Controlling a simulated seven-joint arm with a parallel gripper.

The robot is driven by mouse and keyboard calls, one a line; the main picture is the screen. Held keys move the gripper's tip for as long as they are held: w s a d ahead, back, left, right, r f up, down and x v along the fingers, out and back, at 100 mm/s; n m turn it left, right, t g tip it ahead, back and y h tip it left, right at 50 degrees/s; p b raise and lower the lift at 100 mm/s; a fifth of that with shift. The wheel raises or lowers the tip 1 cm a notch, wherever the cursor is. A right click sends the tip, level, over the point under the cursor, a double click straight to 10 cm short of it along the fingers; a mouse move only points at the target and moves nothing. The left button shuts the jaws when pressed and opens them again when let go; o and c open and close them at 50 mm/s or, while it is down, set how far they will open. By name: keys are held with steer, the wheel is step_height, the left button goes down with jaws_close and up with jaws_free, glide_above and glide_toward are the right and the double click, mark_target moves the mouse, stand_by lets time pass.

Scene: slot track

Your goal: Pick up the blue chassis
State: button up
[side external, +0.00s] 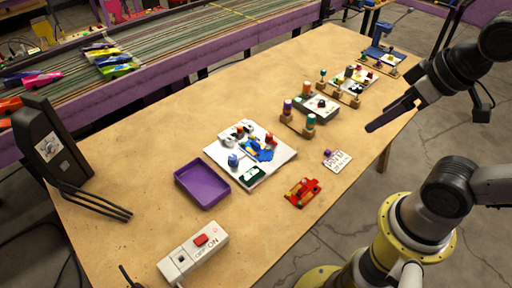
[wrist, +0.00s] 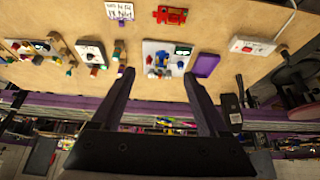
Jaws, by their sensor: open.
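The blue chassis (side external: 262,152) lies on a white board (side external: 277,170) in the middle of the table, among small parts including a blue piece (side external: 233,160) and a red piece (side external: 270,138). The chassis is small in the wrist view (wrist: 163,62), where it appears beyond and between my fingertips. My gripper (side external: 388,114) is open and empty. It hangs in the air over the table's right side, well away from the chassis. Both fingers show in the wrist view (wrist: 158,74), spread apart.
A purple tray (side external: 202,185) stands left of the board. A red car (side external: 302,191) and a lettered card (side external: 337,160) lie to its right. A switch box (side external: 192,252) is at the front. Blocks and further boards (side external: 317,106) stand toward the back. A dark device (side external: 50,145) stands at left.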

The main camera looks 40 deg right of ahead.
steer(key=w+r+n, duration=0.5)
steer(key=n, duration=0.2)
steer(key=n+g, duration=0.4)
steer(key=n, duration=0.7)
glide_above(256, 143)
step_height(256, 143, down, 14)
steer(key=shift+g, duration=0.8)
steer(key=f, duration=1.4)
steer(key=shift+s+a+f, duration=0.1)
steer(key=shift+a+f, duration=0.2)
steer(key=shift+f, duration=0.05)
steer(key=shift+d+f, duration=0.2)
steer(key=shift+f, duration=3)
jaws_close()
